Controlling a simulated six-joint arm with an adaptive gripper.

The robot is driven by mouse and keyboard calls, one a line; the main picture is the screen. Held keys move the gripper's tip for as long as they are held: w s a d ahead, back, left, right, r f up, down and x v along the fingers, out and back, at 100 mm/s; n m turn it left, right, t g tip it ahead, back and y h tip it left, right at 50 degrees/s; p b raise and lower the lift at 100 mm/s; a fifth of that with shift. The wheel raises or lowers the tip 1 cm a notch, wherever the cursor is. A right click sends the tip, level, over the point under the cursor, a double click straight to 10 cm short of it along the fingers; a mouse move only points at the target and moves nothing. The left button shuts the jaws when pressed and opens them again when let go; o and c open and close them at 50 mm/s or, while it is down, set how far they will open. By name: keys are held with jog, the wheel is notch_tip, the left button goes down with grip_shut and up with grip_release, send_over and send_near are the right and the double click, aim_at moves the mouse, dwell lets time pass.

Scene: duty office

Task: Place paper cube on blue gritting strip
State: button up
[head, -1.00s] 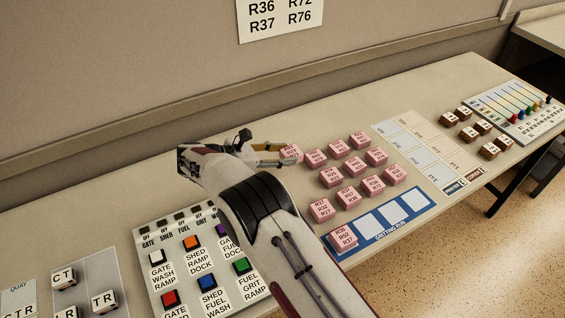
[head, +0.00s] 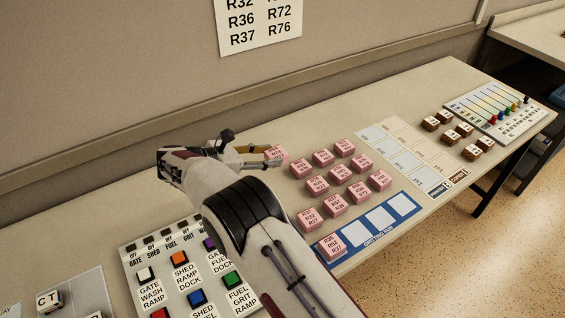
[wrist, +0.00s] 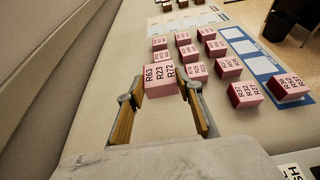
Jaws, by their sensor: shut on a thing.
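My gripper (head: 272,155) is shut on a pink paper cube (wrist: 160,78), which shows R63, R23 and R72 in the wrist view. In the head view this cube (head: 281,153) is partly hidden by the fingers, at the far left of the other pink cubes. It seems a little above the desk. The blue gritting strip (head: 381,219) lies nearer the desk's front edge, to the right of my gripper. One pink cube (head: 331,247) sits on its left end; its other white squares are bare. The strip also shows at the right of the wrist view (wrist: 256,64).
Several pink cubes (head: 335,204) stand in rows between my gripper and the strip. A button panel (head: 165,268) is at the front left. Pale cards (head: 405,161), brown cubes (head: 448,136) and a slider board (head: 497,108) lie farther right. The wall runs behind.

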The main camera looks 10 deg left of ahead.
aim_at(279, 156)
jog(key=shift+w+d+r, duration=0.2)
jog(key=shift+r, duration=0.1)
jog(key=d+r, duration=0.1)
jog(key=r, duration=0.1)
jog(key=d+r, duration=0.1)
jog(key=shift+w+d+r, duration=0.2)
jog(key=shift+d+r, duration=0.15)
jog(key=shift+r, duration=0.05)
jog(key=s+d, duration=0.3)
jog(key=d, duration=0.5)
jog(key=s+d, duration=0.4)
jog(key=d, duration=0.4)
jog(key=s+d+f, duration=0.4)
jog(key=s+d, duration=0.2)
jog(key=shift+s+d, duration=0.3)
jog(key=shift+s, duration=0.05)
jog(key=shift+f, duration=0.1)
jog(key=shift+f, duration=0.1)
